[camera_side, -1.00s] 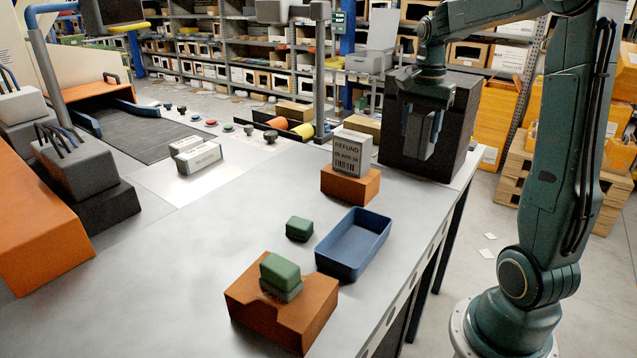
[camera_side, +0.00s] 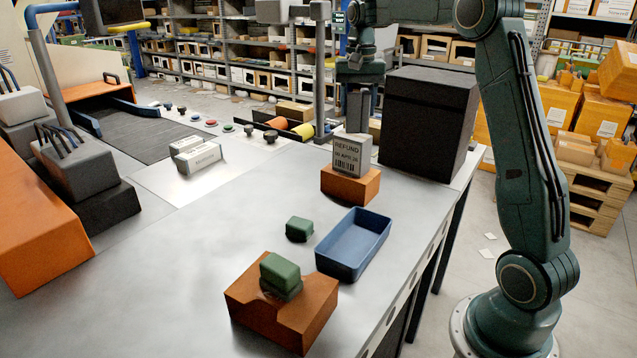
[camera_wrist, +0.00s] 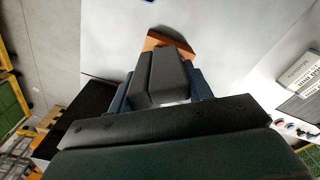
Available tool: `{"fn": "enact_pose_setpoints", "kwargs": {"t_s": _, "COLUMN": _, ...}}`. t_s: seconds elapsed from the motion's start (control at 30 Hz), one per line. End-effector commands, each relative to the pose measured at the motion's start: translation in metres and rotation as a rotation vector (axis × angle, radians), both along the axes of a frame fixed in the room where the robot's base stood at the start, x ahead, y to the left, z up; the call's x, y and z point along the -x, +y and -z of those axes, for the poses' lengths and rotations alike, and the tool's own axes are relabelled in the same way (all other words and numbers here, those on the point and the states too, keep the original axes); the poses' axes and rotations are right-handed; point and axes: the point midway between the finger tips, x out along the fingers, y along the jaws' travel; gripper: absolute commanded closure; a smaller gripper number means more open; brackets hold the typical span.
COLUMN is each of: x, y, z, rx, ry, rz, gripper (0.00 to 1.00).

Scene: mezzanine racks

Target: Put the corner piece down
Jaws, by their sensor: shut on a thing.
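The corner piece appears to be the dark grey ridged block (camera_wrist: 160,76) between the blue fingers of my gripper (camera_wrist: 163,88) in the wrist view. My gripper is shut on it. In the side view my gripper (camera_side: 357,112) hangs upright, just behind and above the grey block marked REFUND (camera_side: 351,154). That block stands on an orange block (camera_side: 350,186). The lower end of the held piece is hidden behind the REFUND block, so I cannot tell whether it touches anything. An orange block (camera_wrist: 166,41) also shows beyond the held piece in the wrist view.
A tall black box (camera_side: 428,122) stands right of my gripper. A blue tray (camera_side: 352,245), a green block (camera_side: 299,229) and a notched orange block (camera_side: 282,312) with a green piece (camera_side: 280,270) stand nearer the camera. The table's middle is clear.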

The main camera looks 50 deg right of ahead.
Motion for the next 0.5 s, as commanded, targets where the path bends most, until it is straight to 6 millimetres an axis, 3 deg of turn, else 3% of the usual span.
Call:
{"fn": "enact_pose_setpoints", "kwargs": {"t_s": 0.1, "x": -0.026, "y": 0.010, "z": 0.000, "rx": 0.000, "ry": 0.000, "rz": -0.108, "gripper": 0.71}}
{"fn": "enact_pose_setpoints", "kwargs": {"t_s": 0.5, "x": -0.101, "y": 0.053, "z": 0.003, "rx": 0.001, "ry": -0.001, "rz": -0.466, "gripper": 0.71}}
